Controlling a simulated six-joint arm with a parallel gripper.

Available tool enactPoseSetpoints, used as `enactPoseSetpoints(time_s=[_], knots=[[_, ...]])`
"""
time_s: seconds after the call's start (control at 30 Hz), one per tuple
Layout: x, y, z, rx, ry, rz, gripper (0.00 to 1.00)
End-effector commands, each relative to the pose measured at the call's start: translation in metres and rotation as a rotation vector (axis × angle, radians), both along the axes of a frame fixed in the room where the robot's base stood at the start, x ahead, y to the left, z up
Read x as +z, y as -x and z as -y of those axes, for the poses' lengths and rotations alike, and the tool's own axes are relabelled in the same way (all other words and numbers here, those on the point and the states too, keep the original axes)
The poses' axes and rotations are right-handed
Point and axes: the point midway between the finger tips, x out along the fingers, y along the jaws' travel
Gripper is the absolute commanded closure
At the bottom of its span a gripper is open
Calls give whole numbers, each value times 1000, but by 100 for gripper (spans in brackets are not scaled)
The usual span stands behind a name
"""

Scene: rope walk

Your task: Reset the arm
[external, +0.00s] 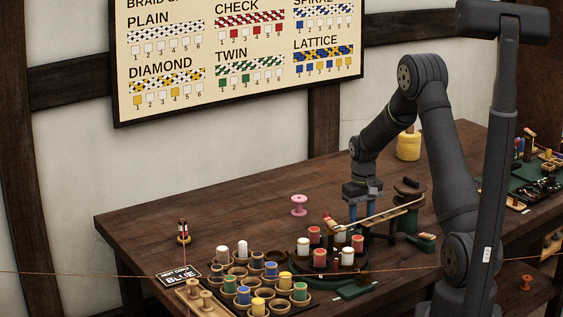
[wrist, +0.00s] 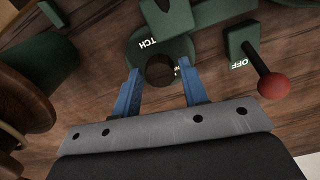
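My gripper (wrist: 159,70) is open and empty in the wrist view, its two blue fingers spread apart. In the external view my gripper (external: 364,207) points down over the table, behind the round bobbin stand (external: 318,272). The long pale arm of the device there partly hides the fingertips.
A red-knobbed lever (wrist: 272,86) marked "OFF" is close to the right finger. A spool (wrist: 22,105) is at left. A bobbin tray (external: 262,283), pink spool (external: 299,205) and yellow spool (external: 408,146) stand on the table (external: 150,222), whose back left is clear.

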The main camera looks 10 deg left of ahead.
Motion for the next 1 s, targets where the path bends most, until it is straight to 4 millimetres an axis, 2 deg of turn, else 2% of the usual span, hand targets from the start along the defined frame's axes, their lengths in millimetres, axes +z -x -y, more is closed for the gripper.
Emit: enactPoseSetpoints(time_s=[0.17,0.27,1.0], knots=[[11,0,-1,-1,-1,2,60],[27,-1,-1,-1,-2,3,60],[174,1,-2,-1,-3,5,60]])
